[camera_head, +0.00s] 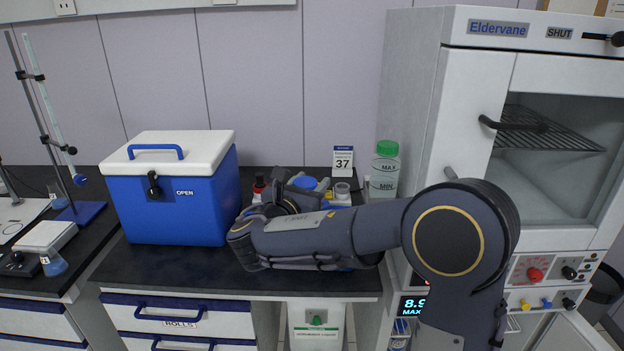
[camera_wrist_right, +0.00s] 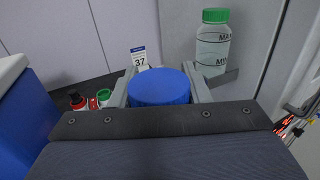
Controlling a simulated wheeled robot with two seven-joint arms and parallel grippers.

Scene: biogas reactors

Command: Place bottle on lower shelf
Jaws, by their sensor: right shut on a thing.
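My right gripper (camera_head: 292,190) is over the bench beside the blue cool box. In the right wrist view its two grey fingers (camera_wrist_right: 160,92) are shut on the sides of a bottle with a wide blue cap (camera_wrist_right: 158,82). The blue cap shows in the head view (camera_head: 305,183), and the arm hides the body below it. Any lower shelf cannot be made out. My left gripper is not in view.
The blue cool box (camera_head: 180,205) with white lid stands left of the gripper. A clear bottle with green cap (camera_head: 385,168) stands behind my arm, near the cabinet's side. A small card reading 37 (camera_head: 343,160) and a red-topped bottle (camera_head: 259,184) are close by.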

